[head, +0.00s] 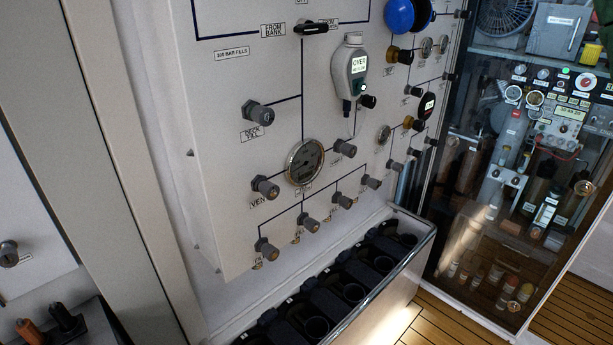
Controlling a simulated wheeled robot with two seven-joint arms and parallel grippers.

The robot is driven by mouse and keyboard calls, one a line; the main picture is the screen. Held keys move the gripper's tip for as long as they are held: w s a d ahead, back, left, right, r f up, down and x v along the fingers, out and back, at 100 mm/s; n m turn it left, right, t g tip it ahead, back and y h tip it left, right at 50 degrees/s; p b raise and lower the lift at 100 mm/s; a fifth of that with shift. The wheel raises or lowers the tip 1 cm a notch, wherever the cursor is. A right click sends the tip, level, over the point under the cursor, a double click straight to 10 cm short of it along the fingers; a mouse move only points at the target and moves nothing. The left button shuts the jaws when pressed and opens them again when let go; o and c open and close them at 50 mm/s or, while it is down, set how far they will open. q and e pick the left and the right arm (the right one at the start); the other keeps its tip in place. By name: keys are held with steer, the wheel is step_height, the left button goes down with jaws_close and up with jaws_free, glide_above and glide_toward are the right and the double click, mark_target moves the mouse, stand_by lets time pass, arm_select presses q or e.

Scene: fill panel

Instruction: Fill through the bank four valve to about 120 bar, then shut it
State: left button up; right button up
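A white fill panel (235,130) fills the middle of the head view, with black flow lines and small labels. A row of grey valve knobs runs along its lower part, from the lower left knob (266,249) to the upper right knob (372,182). Their labels are too small to read, so I cannot tell which is bank four. A round pressure gauge (305,161) sits above the row; its reading is not legible. A vent knob (265,187) is left of the gauge. Neither of my grippers is in view.
A dark-handled selector (311,27) and a grey device with a lit display reading "OVER" (358,64) are higher on the panel. A trough with dark round holders (398,289) stands below it. A glazed equipment cabinet (456,230) is at right. Wooden floor (427,322) shows at lower right.

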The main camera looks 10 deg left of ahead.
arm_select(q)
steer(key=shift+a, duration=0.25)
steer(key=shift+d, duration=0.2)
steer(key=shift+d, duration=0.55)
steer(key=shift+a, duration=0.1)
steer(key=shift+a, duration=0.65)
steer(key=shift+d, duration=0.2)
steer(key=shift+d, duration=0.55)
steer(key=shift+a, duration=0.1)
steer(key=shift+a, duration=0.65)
